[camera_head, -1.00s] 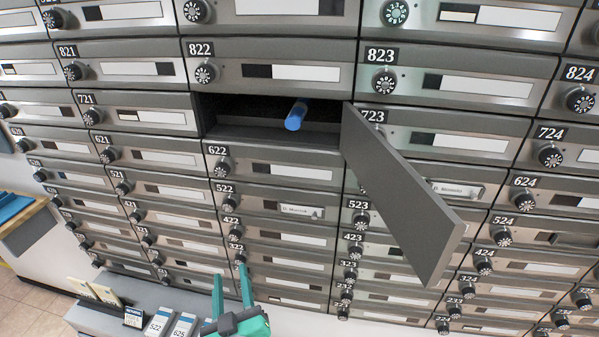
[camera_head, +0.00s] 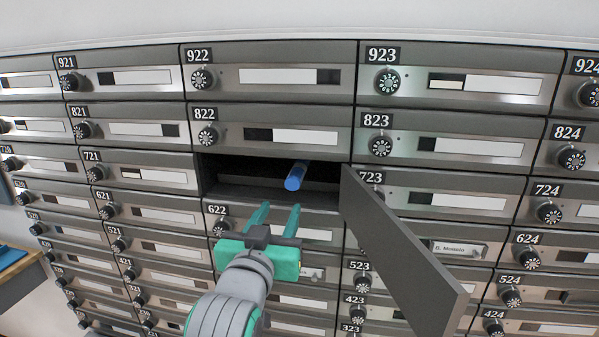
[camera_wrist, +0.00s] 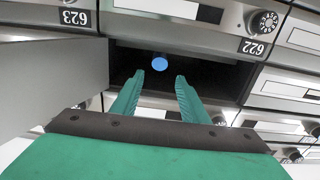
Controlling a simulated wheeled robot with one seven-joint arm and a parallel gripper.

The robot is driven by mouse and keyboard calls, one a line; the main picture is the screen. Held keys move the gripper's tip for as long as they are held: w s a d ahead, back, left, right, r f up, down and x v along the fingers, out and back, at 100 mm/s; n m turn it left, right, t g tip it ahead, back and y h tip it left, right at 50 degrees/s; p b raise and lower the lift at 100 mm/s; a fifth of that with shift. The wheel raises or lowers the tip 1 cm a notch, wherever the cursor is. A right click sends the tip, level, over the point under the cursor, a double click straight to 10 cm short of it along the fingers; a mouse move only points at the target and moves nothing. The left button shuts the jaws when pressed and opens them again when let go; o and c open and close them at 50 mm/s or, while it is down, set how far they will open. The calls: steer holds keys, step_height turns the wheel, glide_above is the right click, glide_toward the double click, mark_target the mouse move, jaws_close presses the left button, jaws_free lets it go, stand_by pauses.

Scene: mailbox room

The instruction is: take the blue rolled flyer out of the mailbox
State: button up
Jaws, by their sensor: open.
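The blue rolled flyer (camera_head: 296,176) lies in the open mailbox (camera_head: 225,188) below box 822, its near end at the opening. The mailbox door (camera_head: 402,250) is swung out to the right. My gripper (camera_head: 280,207) is open and empty, with its green fingers pointing up toward the opening, just below and left of the flyer in the head view. In the wrist view, which is upside down, the flyer's round end (camera_wrist: 160,63) shows beyond and between the tips of my gripper (camera_wrist: 158,76), apart from them. The door (camera_wrist: 55,75) stands at the left there.
Closed mailboxes with dials surround the opening, such as 822 (camera_head: 270,130) above and 622 (camera_head: 325,235) below. The open door juts out close to the right of my gripper. A wooden-edged table (camera_head: 22,268) is at the lower left.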

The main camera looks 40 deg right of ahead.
mark_target(292, 184)
steer(key=x, duration=1.1)
steer(key=shift+s+d+r, duration=0.1)
steer(key=shift+d+r, duration=0.05)
steer(key=shift+r, duration=0.05)
steer(key=shift+x, duration=0.95)
